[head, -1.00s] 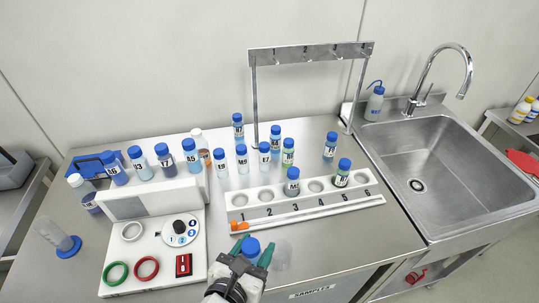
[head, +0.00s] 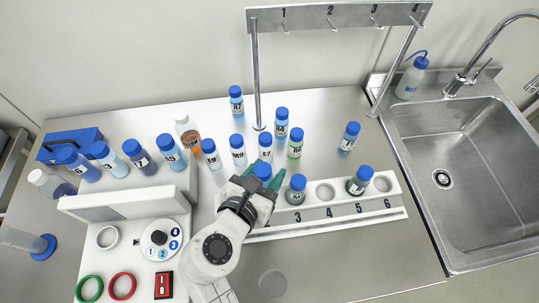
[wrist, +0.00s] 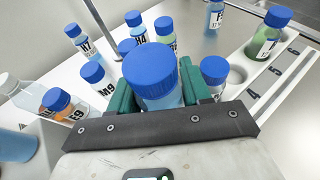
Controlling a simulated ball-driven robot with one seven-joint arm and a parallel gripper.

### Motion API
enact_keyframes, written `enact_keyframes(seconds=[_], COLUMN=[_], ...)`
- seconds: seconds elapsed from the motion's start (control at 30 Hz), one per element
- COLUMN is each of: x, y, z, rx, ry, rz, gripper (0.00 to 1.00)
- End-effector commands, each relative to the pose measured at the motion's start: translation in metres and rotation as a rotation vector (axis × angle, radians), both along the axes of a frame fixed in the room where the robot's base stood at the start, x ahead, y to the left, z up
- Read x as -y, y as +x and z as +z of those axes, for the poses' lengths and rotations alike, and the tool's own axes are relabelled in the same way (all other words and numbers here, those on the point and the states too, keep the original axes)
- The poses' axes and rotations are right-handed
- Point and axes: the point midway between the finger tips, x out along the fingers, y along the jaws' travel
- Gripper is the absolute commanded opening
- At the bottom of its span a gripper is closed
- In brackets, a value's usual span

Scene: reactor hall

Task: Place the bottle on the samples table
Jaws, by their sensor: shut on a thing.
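My gripper (head: 262,178) is shut on a blue-capped bottle. The held bottle's cap (head: 262,169) shows between the green fingers, and the bottle (wrist: 155,75) also shows in the wrist view. It is over the left part of the white numbered rack (head: 396,205); whether it touches the rack I cannot tell. The steel samples table (head: 370,260) lies under all this. Slots 3 and 5 hold a grey bottle (head: 296,190) and a green bottle (head: 359,180). Slots 4 and 6 are empty; 1 and 2 are hidden by my arm.
Several capped bottles (head: 281,127) stand behind the rack, around a metal hook stand (head: 257,75). A white device (head: 130,215) with bottles behind it is at left. A clear round thing (head: 272,284) is near the front. A sink (head: 460,175) is at right.

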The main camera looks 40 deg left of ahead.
Motion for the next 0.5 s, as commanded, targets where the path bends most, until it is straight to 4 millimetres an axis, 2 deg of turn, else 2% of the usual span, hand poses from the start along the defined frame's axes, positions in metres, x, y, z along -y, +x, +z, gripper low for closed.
enact_keyframes(seconds=[0.27, 0.5], x=[0.0, -0.001], y=[0.0, -0.001], z=[-0.012, -0.032], rx=[0.0, 0.001], ry=[0.0, 0.002], rz=[0.001, 0.002], gripper=[0.11, 0.11])
